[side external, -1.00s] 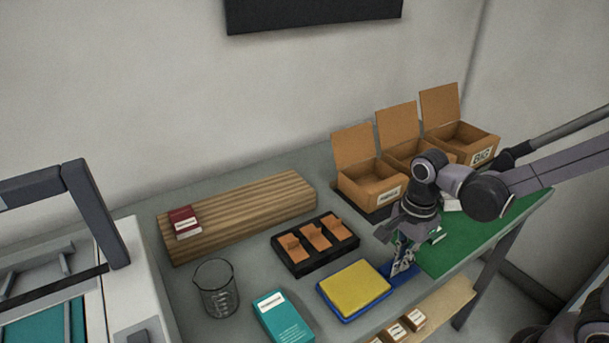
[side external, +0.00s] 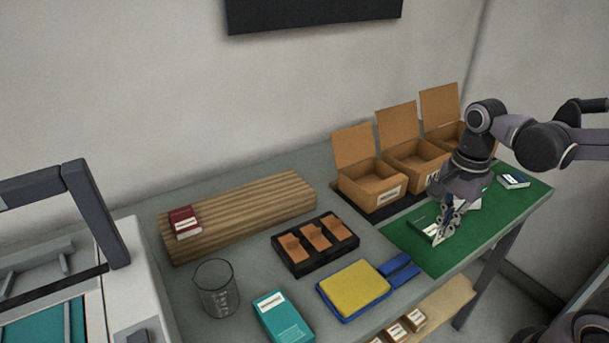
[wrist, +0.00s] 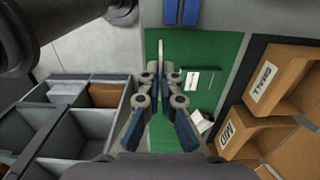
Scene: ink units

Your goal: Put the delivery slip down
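My gripper (side external: 446,232) is low over the green mat (side external: 425,260), pointing down. In the wrist view my gripper (wrist: 161,77) has its fingertips close together on a thin whitish strip, which looks like the delivery slip (wrist: 162,52), seen edge-on and extending past the fingertips. I cannot tell whether the slip touches the mat. A green item with a white label (wrist: 192,82) lies on the mat beside the fingers. A white item (wrist: 200,122) lies near it, partly hidden by my gripper in the side view.
Open cartons (side external: 372,190) stand behind the mat. Blue pieces (side external: 400,270), a yellow pad (side external: 354,287), a black tray (side external: 300,260) and a beaker (side external: 216,290) are left. Grey compartments (wrist: 85,133) show in the wrist view.

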